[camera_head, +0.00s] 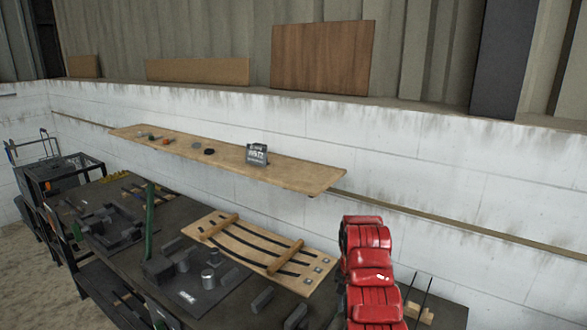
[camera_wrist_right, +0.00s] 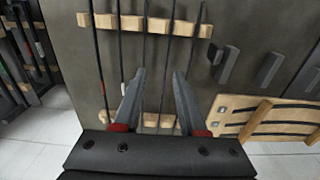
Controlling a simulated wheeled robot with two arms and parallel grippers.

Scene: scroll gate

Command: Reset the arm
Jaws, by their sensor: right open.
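My right arm (camera_head: 368,270) shows as red, rounded links at the lower right of the head view, over the right part of the dark workbench (camera_head: 448,312). Its gripper is hidden there. In the right wrist view my right gripper (camera_wrist_right: 160,76) points over the bench with its two grey fingers apart. Nothing shows held between them. Thin dark rods (camera_wrist_right: 145,50) lie across pale wooden blocks (camera_wrist_right: 158,26) beyond and below the fingers. I cannot tell whether the fingers touch any rod. My left gripper is in neither view.
A wooden board with curved dark strips (camera_head: 262,252) lies on the bench, left of my arm. Left of it are a grey fixture plate (camera_head: 195,290) and a green upright post (camera_head: 149,222).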

